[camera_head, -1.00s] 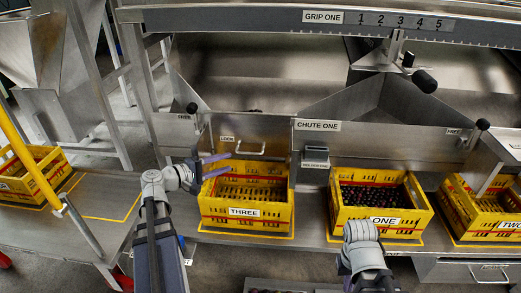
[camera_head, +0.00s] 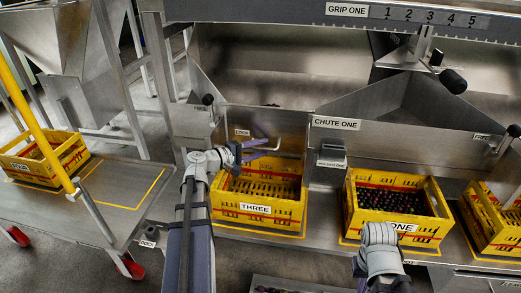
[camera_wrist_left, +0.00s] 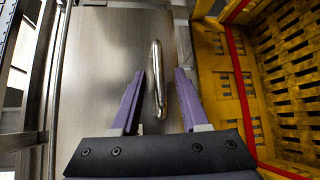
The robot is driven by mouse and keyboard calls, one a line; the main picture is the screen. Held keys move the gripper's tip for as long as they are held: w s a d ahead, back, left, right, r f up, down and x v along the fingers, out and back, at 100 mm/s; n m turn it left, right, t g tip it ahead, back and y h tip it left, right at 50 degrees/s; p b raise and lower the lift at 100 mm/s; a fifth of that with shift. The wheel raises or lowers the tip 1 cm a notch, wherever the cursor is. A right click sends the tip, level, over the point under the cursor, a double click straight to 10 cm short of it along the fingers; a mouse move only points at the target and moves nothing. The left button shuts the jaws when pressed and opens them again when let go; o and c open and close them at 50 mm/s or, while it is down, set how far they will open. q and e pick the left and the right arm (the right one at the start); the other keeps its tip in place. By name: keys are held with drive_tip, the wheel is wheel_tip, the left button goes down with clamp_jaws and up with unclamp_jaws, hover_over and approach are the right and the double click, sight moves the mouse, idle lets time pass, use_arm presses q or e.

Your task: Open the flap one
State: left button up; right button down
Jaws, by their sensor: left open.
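A steel panel (camera_head: 236,122) with a bar handle (camera_head: 290,153) stands behind the yellow crate marked THREE (camera_head: 258,222), left of the CHUTE ONE sign (camera_head: 336,123). I take it for flap one, though I read no such name on it. My left gripper (camera_head: 262,149) is open at the handle. In the left wrist view the handle (camera_wrist_left: 156,80) shows between its two purple fingers (camera_wrist_left: 160,98), in front of the panel (camera_wrist_left: 100,60). I cannot tell whether they touch it. Of my right arm only the wrist shows at the bottom right; its fingers are not visible.
Crate THREE looks empty and lies close below my left gripper. Crate ONE (camera_head: 395,227) holds dark round fruit. A black knob (camera_head: 207,99) stands left of the panel. A yellow post (camera_head: 40,125) stands at the left.

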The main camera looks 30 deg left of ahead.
use_arm(q)
drive_tip(key=shift+w, duration=0.1)
drive_tip(key=shift+c, duration=0.2)
clamp_jaws()
idle(1.3)
